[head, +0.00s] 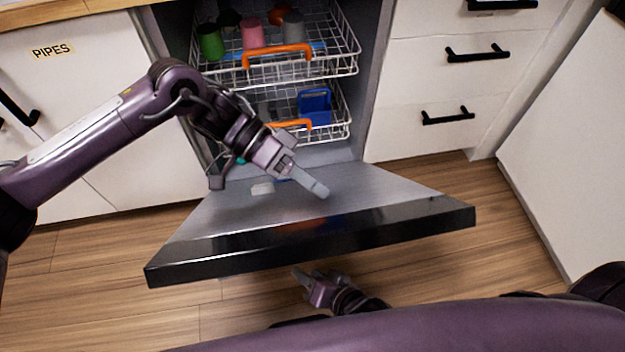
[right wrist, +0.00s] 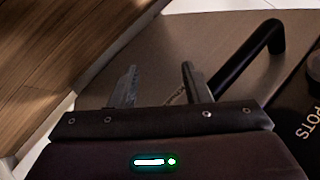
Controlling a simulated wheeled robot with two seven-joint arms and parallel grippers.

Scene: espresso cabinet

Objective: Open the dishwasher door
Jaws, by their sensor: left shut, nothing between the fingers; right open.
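The dishwasher door (head: 290,205) is swung down and open in the head view, its grey inner face turned up and its black edge towards me. My left gripper (head: 318,188) is shut and empty, over the door's inner face; I cannot tell whether it touches it. My right gripper (head: 306,275) is low, just in front of the door's black edge and partly below it. In the right wrist view its two fingers (right wrist: 160,85) are apart with nothing held. A black bar handle (right wrist: 245,60) on a shaded panel lies beyond them.
Two wire racks with orange handles, an upper rack (head: 345,60) and a lower rack (head: 335,125), stand inside the dishwasher with cups and a blue item. White drawers (head: 430,85) are on the right, and a cabinet labelled PIPES (head: 85,75) on the left. Wooden floor (head: 510,230) is clear.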

